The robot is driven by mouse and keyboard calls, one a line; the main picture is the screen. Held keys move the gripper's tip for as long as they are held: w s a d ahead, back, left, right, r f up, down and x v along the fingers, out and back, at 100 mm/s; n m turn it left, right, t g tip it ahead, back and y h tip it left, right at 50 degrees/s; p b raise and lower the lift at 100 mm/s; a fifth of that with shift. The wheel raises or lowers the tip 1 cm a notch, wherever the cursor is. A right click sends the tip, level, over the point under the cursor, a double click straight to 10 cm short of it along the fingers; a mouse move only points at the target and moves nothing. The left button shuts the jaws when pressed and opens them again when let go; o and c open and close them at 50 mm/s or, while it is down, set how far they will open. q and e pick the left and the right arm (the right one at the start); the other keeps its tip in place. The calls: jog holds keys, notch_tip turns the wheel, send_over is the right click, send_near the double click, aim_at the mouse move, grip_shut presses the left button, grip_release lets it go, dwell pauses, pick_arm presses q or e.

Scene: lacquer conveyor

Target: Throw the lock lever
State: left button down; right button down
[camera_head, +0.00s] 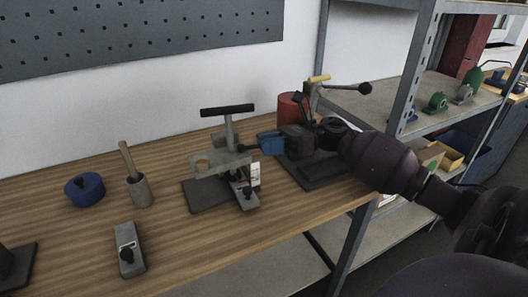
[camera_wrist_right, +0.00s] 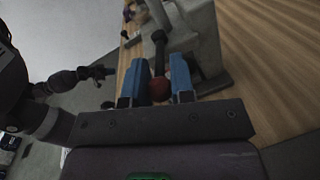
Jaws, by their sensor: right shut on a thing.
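A grey fixture (camera_head: 227,150) with a black T-bar on top stands on the wooden bench. My right gripper (camera_head: 265,146) reaches it from the right, its blue fingers against the fixture's right side. In the right wrist view, my right gripper (camera_wrist_right: 159,68) has its blue fingers on either side of the lock lever (camera_wrist_right: 159,45), a dark rod with a red ball (camera_wrist_right: 159,90) at its near end. It is shut on the lever near the ball. In the head view the lever's grip is mostly hidden by the fingers.
A second fixture with a ball-ended lever (camera_head: 350,87) stands behind my right arm, with a red cylinder (camera_head: 290,107) beside it. A blue round pot (camera_head: 85,190), a mallet-like tool (camera_head: 138,190) and a small grey block (camera_head: 129,247) stand left. Shelves (camera_head: 435,125) rise at right.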

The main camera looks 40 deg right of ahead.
jog(key=shift+w+d+n+g, duration=0.1)
jog(key=shift+w+n+g, duration=0.15)
jog(key=shift+g, duration=0.25)
jog(key=c, duration=1)
grip_release()
jog(key=shift+o, duration=0.2)
